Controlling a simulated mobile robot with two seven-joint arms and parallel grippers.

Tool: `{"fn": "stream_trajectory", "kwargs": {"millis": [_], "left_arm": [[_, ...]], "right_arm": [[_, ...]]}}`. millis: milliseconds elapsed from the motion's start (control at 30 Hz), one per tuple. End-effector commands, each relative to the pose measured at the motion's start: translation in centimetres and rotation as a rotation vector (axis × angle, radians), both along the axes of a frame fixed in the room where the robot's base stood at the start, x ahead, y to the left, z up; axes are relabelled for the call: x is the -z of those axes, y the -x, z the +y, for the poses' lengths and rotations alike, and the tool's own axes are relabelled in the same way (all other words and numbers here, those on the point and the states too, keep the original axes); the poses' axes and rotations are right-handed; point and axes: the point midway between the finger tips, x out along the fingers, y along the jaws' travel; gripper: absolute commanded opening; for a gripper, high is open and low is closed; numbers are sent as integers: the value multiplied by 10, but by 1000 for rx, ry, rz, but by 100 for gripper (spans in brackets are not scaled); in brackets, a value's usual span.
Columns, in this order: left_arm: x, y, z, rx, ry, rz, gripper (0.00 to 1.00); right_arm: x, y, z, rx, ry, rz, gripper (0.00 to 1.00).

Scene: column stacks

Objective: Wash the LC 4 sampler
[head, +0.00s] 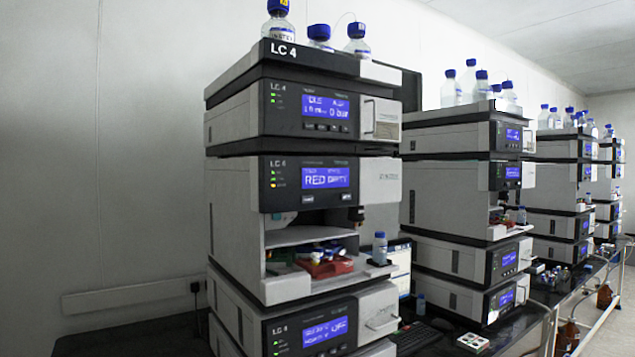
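The LC 4 stack (283,50) stands in the left middle of the head view. Its sampler module (315,184) has a blue display that seems to start with "RED"; the rest is hard to read. Two green lights and one amber light show beside it. A small blue-capped bottle (380,248) stands on a ledge at the right of the bay. Buttons under the display are too small to read. Neither of my grippers is in view.
Blue-capped bottles (357,40) stand on top of LC 4. Similar stacks (450,188) recede to the right along the dark bench. A keyboard (413,337) and a small white box (473,342) lie on the bench. A metal rail (585,310) runs along the bench's right edge.

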Motion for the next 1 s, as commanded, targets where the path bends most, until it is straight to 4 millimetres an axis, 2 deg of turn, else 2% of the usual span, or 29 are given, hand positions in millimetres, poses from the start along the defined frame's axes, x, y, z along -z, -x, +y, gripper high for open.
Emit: {"fn": "stream_trajectory", "kwargs": {"millis": [267, 667, 1000], "left_arm": [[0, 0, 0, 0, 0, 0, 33], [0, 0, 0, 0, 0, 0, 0], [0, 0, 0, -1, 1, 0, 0]], "right_arm": [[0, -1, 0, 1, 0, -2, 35], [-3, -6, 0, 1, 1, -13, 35], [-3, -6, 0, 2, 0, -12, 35]]}}
